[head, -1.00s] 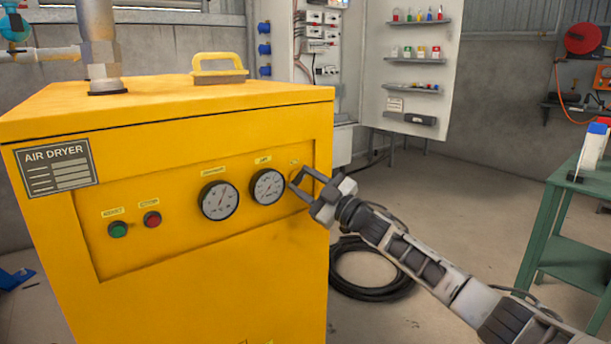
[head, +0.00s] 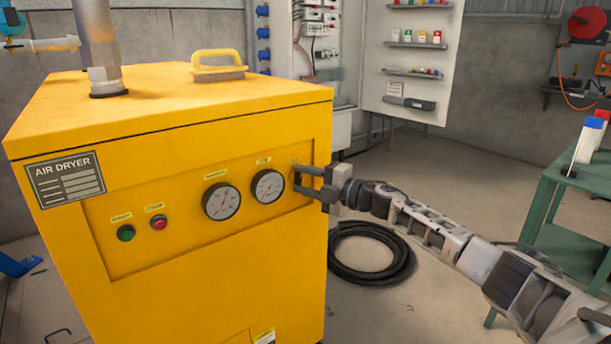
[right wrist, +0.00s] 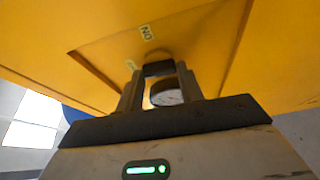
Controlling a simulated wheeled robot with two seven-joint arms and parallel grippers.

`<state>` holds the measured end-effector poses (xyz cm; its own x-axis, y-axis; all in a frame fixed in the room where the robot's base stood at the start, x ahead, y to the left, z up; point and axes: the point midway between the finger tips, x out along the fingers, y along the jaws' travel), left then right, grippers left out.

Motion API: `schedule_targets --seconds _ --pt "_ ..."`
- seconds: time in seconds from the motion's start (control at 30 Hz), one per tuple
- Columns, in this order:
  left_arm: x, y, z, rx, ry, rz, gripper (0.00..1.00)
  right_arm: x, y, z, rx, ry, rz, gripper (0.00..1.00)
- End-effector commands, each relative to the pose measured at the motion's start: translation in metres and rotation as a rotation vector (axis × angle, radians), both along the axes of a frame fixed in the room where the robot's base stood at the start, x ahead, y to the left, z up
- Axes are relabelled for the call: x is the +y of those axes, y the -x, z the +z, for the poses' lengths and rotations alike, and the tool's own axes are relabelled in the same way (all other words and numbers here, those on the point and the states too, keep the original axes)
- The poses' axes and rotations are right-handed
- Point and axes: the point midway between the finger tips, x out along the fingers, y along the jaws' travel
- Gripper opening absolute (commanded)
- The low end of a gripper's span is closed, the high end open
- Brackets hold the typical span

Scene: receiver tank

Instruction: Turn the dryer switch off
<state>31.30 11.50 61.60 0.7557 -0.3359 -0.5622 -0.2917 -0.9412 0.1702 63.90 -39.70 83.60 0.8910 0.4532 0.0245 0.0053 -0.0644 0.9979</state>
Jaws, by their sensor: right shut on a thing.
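The yellow air dryer (head: 170,260) fills the left of the head view. My right gripper (head: 298,179) is at the right end of its recessed panel, just right of the two gauges. In the right wrist view, my right gripper (right wrist: 158,72) is shut on the dark dryer switch (right wrist: 159,68), its two fingers on either side of it. A small label (right wrist: 146,33) reading "ON" is on the panel by the switch. The fingers hide most of the switch in the head view, and I cannot tell its turned position. My left gripper is not in view.
Two round gauges (head: 221,201), a green button (head: 126,233) and a red button (head: 159,222) are left of my gripper on the panel. A coiled black hose (head: 371,254) lies on the floor. A green table (head: 566,200) stands at the right.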

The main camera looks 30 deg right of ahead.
Motion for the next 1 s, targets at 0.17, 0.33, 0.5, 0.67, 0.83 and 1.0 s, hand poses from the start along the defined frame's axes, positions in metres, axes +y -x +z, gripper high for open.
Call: schedule_targets --seconds 0.17,0.33,0.5,0.67,0.83,1.0 --pt "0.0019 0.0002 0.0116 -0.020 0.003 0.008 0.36 0.0004 0.0002 0.0000 -0.002 0.057 0.001 0.14" --pt "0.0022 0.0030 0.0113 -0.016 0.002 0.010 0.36 0.0003 0.0001 -0.0007 -0.004 0.079 0.000 0.14" --pt "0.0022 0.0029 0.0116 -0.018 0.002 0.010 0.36 0.0003 0.0001 -0.0010 -0.005 0.084 0.000 0.14" --pt "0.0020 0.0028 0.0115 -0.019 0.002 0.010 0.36 0.0003 0.0002 -0.0010 -0.005 0.084 0.000 0.14" --pt "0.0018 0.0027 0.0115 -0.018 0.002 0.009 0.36 0.0003 0.0001 -0.0008 -0.005 0.083 0.000 0.46" --pt "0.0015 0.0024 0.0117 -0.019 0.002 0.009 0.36 0.0002 0.0001 -0.0003 -0.006 0.081 0.000 0.46"
